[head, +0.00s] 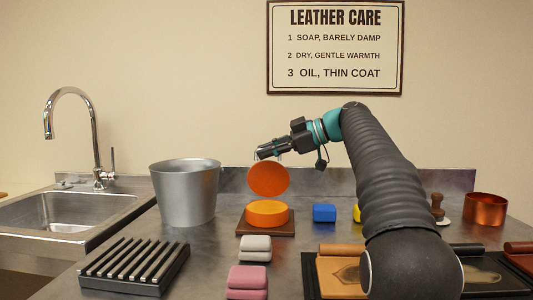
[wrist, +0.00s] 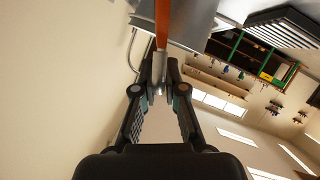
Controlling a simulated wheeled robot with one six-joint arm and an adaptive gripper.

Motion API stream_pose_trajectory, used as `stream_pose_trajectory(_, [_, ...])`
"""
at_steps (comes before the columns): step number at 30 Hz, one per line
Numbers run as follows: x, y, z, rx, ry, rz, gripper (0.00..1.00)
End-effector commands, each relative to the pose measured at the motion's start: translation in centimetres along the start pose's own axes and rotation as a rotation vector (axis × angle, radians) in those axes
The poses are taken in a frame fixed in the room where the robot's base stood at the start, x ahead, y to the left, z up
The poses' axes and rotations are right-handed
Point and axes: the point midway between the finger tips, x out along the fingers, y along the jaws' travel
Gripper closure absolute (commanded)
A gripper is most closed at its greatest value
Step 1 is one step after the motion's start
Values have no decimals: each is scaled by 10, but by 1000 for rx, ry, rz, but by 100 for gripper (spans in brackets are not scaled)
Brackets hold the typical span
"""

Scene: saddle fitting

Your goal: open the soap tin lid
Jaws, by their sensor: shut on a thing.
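The soap tin is round and orange. Its base (head: 268,213) sits on a small brown board (head: 245,229) in the middle of the steel counter. Its lid (head: 268,179) stands raised, nearly upright, above the back of the base. My gripper (head: 257,157) is at the lid's top edge, reaching in from the right. In the wrist view the fingers of my gripper (wrist: 159,88) are closed together at the lid, which shows edge-on as an orange strip (wrist: 163,22). Whether the lid still touches the base at its back is hard to see.
A metal bucket (head: 186,192) stands left of the tin, with a sink (head: 70,212) beyond. A slatted rack (head: 135,265), grey (head: 256,248) and pink (head: 247,281) blocks lie in front. A blue block (head: 324,212), leather pieces (head: 341,274) and a copper pot (head: 485,209) are to the right.

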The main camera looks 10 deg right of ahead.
Motion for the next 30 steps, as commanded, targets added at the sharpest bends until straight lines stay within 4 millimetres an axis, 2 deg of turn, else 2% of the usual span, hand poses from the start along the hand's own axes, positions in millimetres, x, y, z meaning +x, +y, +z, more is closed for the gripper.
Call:
stream_pose_trajectory(23, [-6,6,3,4,-3,5,100])
stream_pose_trajectory(24, [-6,6,4,4,-3,5,80])
stream_pose_trajectory(26, [-6,6,4,4,-3,5,65])
stream_pose_trajectory(30, [-8,7,4,5,-4,8,65])
